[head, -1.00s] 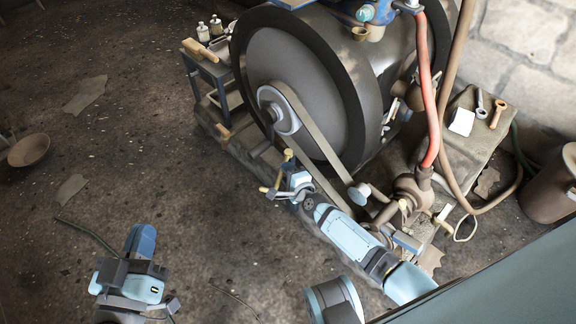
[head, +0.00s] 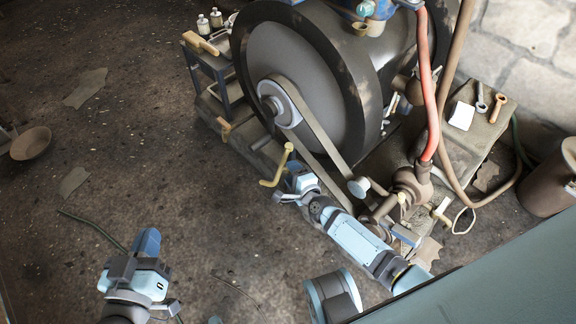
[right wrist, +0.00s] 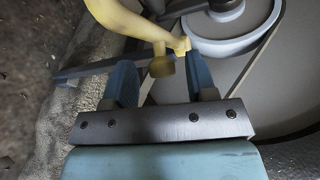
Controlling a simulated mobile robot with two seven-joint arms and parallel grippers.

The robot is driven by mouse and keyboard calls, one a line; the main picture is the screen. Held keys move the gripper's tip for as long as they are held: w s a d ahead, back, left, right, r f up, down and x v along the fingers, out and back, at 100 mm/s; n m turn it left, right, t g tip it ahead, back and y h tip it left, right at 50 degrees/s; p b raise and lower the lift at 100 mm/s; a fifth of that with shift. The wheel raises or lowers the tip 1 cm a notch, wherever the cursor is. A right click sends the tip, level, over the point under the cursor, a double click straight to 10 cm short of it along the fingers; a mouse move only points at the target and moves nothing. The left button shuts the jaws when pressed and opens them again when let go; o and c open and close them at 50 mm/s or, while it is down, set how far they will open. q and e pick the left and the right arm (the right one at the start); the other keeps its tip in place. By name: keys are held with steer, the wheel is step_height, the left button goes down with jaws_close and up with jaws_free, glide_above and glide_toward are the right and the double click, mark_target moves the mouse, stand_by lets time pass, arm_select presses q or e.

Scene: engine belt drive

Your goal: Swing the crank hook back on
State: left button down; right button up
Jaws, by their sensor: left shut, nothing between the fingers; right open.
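The crank hook (head: 277,167) is a bent yellow bar beside the lower left of the flywheel, near the small pulley. In the right wrist view the yellow bar (right wrist: 130,22) crosses above my fingertips, with its end close to the right finger. My right gripper (head: 291,175) is open, just right of the hook; its two blue fingers (right wrist: 162,78) show apart. I cannot tell whether they touch the bar. My left gripper (head: 147,243) is shut and empty, low at the left over the floor, away from the engine.
The large dark flywheel (head: 298,82) and its belt (head: 318,128) stand close behind the right gripper. A red hose (head: 431,90) runs down at the right. A small side table (head: 208,58) holds bottles. The floor (head: 120,150) at the left is mostly open.

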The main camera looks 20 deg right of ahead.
arm_select(q)
steer(key=shift+s+a+f+g+y+p, duration=0.15)
steer(key=shift+a+f+g+y+p, duration=0.15)
steer(key=shift+f, duration=0.2)
steer(key=shift+s+a+f+g+y+p, duration=0.2)
steer(key=shift+f+g+y, duration=0.1)
steer(key=shift+f, duration=0.2)
arm_select(e)
steer(key=v, duration=0.4)
arm_select(q)
steer(key=shift+w, duration=0.1)
arm_select(e)
steer(key=shift+c, duration=0.2)
